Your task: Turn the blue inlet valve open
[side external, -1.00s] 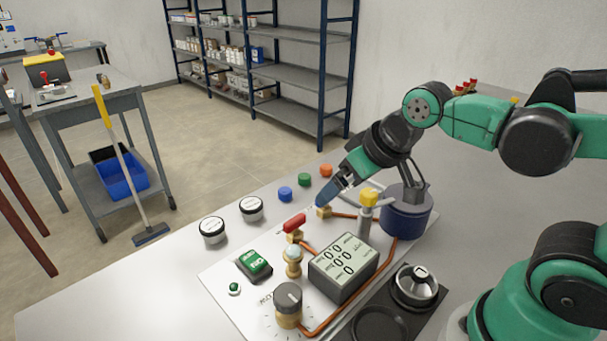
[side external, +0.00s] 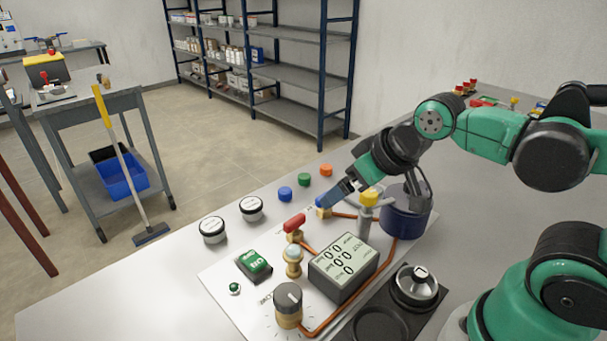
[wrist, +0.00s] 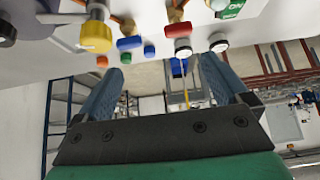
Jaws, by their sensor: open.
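The blue inlet valve (side external: 322,201) stands on a brass body at the back of the white panel, with a copper pipe running right from it. My gripper (side external: 341,192) is just right of and above its handle. A finger partly covers the valve there, so contact is unclear. In the wrist view my gripper (wrist: 162,66) is open, with blue-grey fingers wide apart and nothing between them. The blue handle (wrist: 130,43) appears beyond the left fingertip, apart from it in the picture. The angle of the handle to its pipe is hard to tell.
Close by are the red valve (side external: 294,222), the yellow valve (side external: 369,198) and a dark blue cylinder (side external: 405,215). A display box (side external: 343,265) reading zeros stands in front. Blue, green and orange caps lie behind the panel. The table's left front is clear.

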